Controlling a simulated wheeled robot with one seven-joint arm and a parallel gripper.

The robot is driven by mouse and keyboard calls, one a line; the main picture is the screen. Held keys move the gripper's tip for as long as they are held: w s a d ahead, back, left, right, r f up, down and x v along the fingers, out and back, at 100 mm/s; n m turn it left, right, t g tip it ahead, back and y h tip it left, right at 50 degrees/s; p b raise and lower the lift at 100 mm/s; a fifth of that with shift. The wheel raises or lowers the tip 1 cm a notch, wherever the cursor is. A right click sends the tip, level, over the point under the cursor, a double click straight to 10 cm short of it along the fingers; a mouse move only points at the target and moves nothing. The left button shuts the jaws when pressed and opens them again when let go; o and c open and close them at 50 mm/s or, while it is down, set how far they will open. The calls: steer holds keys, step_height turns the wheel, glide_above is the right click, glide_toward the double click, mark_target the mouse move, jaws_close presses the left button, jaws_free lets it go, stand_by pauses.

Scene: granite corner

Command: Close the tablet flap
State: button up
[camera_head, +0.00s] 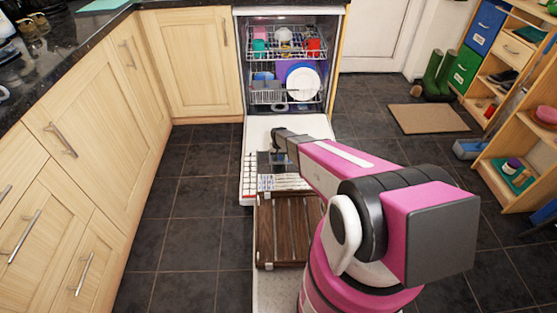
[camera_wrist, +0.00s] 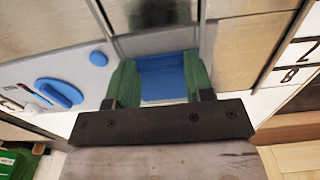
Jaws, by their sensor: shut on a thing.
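The open dishwasher (camera_head: 290,60) stands at the back, its door (camera_head: 300,124) folded down toward me. In the wrist view the tablet flap (camera_wrist: 162,82) is a blue panel between my green fingers, in the grey dispenser area of the door. My gripper (camera_wrist: 155,70) is shut on it, one finger at each side. In the head view my dark gripper is low over the door, and the flap is hidden there. How far the flap stands open cannot be told.
A blue round cap (camera_wrist: 58,93) sits left of the flap. The racks (camera_head: 288,45) hold dishes, including a white plate (camera_head: 303,84). Cabinets (camera_head: 85,160) line the left. Boots (camera_head: 438,75), a mat (camera_head: 428,119) and shelves (camera_head: 525,150) are right. Tiled floor (camera_head: 195,205) is clear left of the door.

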steer(key=o, duration=1.3)
steer(key=shift+w, duration=0.2)
steer(key=shift+r, duration=0.15)
step_height(320, 180, up, 11)
steer(key=shift+f, duration=0.2)
steer(key=s+d+r, duration=0.4)
steer(key=s+r, duration=0.5)
steer(key=s+d+r, duration=0.5)
steer(key=s+r, duration=0.5)
steer(key=s+d+r, duration=0.5)
steer(key=s+r, duration=0.5)
